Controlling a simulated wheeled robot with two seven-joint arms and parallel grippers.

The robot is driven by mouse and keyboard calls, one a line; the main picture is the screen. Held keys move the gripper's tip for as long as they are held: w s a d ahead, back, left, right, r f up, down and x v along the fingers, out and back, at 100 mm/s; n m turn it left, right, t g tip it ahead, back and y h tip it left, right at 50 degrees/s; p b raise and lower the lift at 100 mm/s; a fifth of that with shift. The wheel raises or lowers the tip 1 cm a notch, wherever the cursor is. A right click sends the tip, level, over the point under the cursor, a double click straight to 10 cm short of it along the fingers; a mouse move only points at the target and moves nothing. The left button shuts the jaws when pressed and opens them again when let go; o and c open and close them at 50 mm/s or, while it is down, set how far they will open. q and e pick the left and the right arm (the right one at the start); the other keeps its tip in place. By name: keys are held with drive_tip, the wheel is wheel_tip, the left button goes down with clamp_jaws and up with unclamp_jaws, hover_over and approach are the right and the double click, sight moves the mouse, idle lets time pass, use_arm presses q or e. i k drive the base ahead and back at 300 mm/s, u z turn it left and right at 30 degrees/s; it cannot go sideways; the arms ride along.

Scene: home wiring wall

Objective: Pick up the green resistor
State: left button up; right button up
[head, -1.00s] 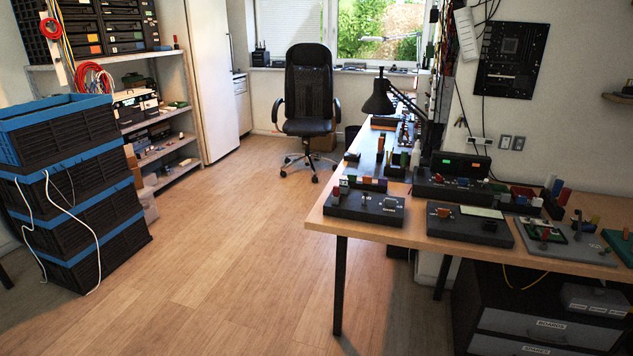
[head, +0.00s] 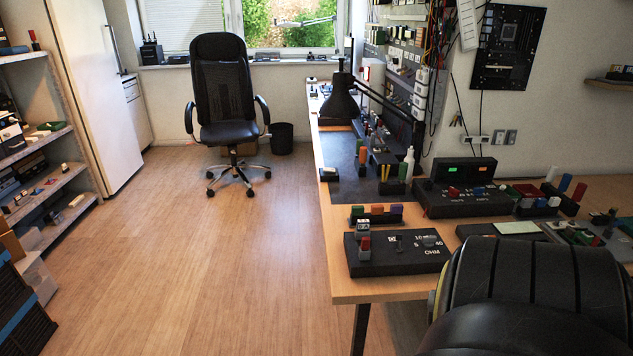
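A small green block (head: 357,212) stands at the left end of a dark holder (head: 377,221) near the bench's left edge, beside orange and purple ones. Another green piece (head: 403,171) stands in a small dark holder farther back. I cannot tell which of these, if either, is the green resistor. A black box marked OHM (head: 398,254) lies at the near left corner of the bench, with a red piece at its left side. Neither of my grippers is in view.
The wooden bench (head: 343,283) runs back towards the window and off to the right. A large black rounded shape, perhaps my own arm, hides its near right part. A black office chair (head: 222,90) stands at the back. The wooden floor (head: 220,270) left of the bench is clear.

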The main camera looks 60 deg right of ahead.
sight(357, 211)
drive_tip(key=z, duration=0.65)
drive_tip(key=i, duration=1.1)
drive_tip(key=z, duration=1.15)
